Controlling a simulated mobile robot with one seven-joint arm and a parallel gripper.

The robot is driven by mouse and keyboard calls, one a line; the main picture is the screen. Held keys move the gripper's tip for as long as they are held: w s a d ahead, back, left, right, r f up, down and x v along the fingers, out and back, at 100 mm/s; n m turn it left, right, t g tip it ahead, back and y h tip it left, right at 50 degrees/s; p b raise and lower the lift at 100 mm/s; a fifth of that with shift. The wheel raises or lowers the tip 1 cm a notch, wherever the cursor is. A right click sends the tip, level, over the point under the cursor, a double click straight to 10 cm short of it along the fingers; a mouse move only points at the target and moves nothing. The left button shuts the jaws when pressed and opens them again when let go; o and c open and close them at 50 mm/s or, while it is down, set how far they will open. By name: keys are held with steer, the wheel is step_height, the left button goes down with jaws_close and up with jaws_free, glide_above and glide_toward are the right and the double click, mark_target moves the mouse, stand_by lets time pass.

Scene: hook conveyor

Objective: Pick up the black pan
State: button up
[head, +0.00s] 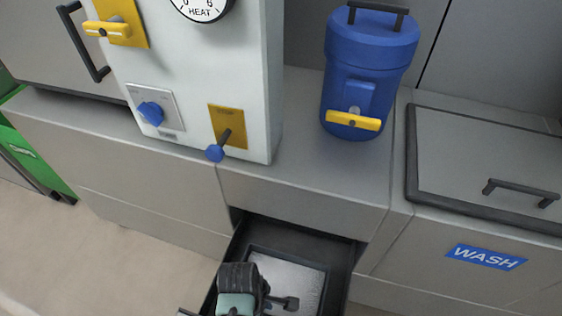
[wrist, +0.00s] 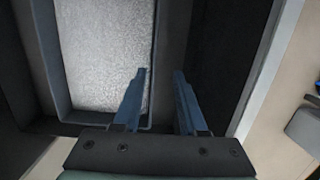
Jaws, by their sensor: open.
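The black pan (head: 296,272) looks like a rectangular dark-rimmed tray with a speckled light grey floor, and it lies in an open dark drawer. It also shows in the wrist view (wrist: 98,55), filling the upper left. My gripper (wrist: 160,74) is open, and its two blue fingers straddle the line of the pan's right wall in that view. I cannot tell whether they touch it. In the head view my gripper (head: 276,299) is over the drawer and hides the pan's near left part.
The drawer (head: 342,262) is pulled out below a grey counter. On the counter stand a blue container (head: 367,55) with a yellow tap handle and a white panel (head: 225,85) with a blue-knobbed lever (head: 216,152). A lidded WASH unit (head: 485,257) is at right. Open floor lies at left.

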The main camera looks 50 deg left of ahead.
steer(key=f+b, duration=0.1)
steer(key=f, duration=0.2)
steer(key=w+f+b, duration=0.1)
steer(key=f, duration=0.2)
steer(key=f+b, duration=0.1)
steer(key=f, duration=0.2)
steer(key=shift+w+d, duration=0.25)
steer(key=shift+d, duration=0.15)
steer(key=shift+c, duration=0.2)
jaws_close()
stand_by(0.7)
steer(key=shift+r, duration=0.1)
